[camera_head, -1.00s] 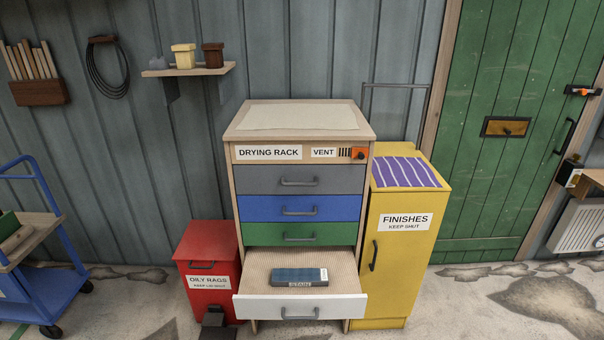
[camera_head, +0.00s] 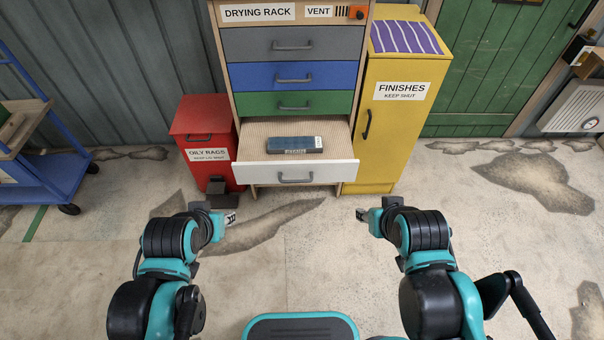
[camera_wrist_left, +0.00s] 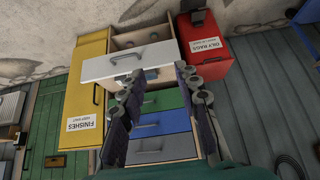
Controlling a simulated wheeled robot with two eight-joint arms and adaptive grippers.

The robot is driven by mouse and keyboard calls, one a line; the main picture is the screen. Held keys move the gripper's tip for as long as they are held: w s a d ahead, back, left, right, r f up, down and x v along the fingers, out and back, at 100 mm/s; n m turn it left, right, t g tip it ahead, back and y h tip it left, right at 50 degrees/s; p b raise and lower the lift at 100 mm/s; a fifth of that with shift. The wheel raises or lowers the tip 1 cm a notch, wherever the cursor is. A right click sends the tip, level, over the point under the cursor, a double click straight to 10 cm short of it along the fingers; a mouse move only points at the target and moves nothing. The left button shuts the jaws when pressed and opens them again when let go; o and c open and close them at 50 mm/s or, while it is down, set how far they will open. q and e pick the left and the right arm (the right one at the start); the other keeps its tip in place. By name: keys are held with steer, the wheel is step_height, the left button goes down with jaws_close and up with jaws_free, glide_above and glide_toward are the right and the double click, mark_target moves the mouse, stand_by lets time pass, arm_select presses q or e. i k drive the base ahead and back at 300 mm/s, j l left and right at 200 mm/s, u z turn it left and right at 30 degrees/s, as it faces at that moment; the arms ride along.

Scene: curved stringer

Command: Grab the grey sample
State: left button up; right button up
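A slate blue-grey block (camera_head: 295,145) with a pale label end lies in the open white-fronted bottom drawer (camera_head: 299,172) of the drying rack. No other sample shows in the drawer. My left gripper (camera_head: 231,217) is in front of and below the drawer, to its left, apart from it. In the left wrist view its two fingers (camera_wrist_left: 154,78) are spread and empty, with the drawer (camera_wrist_left: 130,60) beyond them. The block is mostly hidden there. My right gripper (camera_head: 361,214) is to the right in front of the drawer, touching nothing; its fingers are too small to read.
Grey (camera_head: 290,42), blue (camera_head: 290,76) and green (camera_head: 293,103) drawers above are shut. A red oily rags bin (camera_head: 204,125) stands left of the rack, a yellow finishes cabinet (camera_head: 398,125) right. A blue cart (camera_head: 50,165) is far left. Floor in front is clear.

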mark_target(312, 143)
steer(key=i, duration=0.95)
